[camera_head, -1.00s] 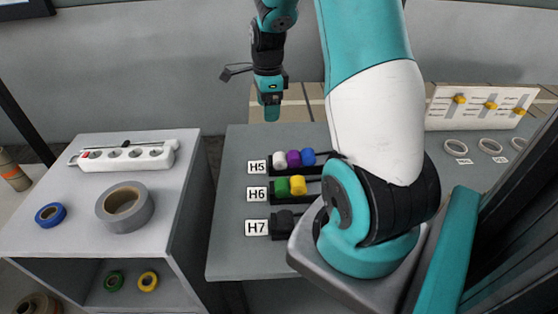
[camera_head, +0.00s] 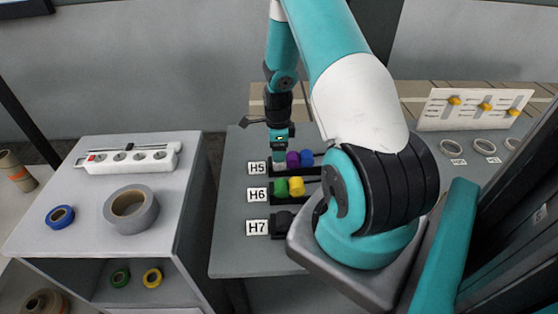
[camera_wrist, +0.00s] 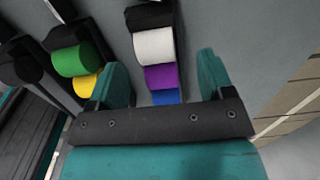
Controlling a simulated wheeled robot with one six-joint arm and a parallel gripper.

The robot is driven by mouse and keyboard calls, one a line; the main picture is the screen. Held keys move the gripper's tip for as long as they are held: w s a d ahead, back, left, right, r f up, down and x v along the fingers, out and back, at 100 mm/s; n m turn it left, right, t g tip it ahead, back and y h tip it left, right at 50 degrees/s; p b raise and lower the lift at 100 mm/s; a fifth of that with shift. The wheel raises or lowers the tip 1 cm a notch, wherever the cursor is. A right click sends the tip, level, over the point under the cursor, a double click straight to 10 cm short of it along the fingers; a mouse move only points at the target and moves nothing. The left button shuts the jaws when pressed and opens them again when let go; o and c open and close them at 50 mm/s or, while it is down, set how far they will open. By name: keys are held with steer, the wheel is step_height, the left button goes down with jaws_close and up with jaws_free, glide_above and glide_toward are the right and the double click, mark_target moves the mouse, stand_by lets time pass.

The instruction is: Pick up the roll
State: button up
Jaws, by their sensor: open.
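My gripper (camera_head: 279,150) is open and points down over the H5 row on the grey table. In the wrist view, its fingers (camera_wrist: 163,62) stand to either side of a row of rolls: a white roll (camera_wrist: 153,47), a purple roll (camera_wrist: 160,77) and a blue roll (camera_wrist: 165,96). The blue one is partly hidden by my gripper. In the head view, my gripper partly hides the white roll; the purple roll (camera_head: 293,161) and blue roll (camera_head: 306,158) show beside it. Nothing is seen held.
A green roll (camera_head: 281,189) and yellow roll (camera_head: 297,187) sit in the H6 row; a black roll (camera_head: 284,219) is at H7. A left cabinet bears a power strip (camera_head: 131,158), grey tape (camera_head: 131,209) and blue tape (camera_head: 60,217). A slider panel (camera_head: 475,110) stands back right.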

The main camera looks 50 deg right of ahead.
steer(key=f+p, duration=0.1)
steer(key=f, duration=0.2)
steer(key=shift+s+a+f+p, duration=0.15)
steer(key=shift+s+p, duration=0.2)
steer(key=shift+f, duration=0.55)
steer(key=c, duration=1)
steer(key=shift+r, duration=0.1)
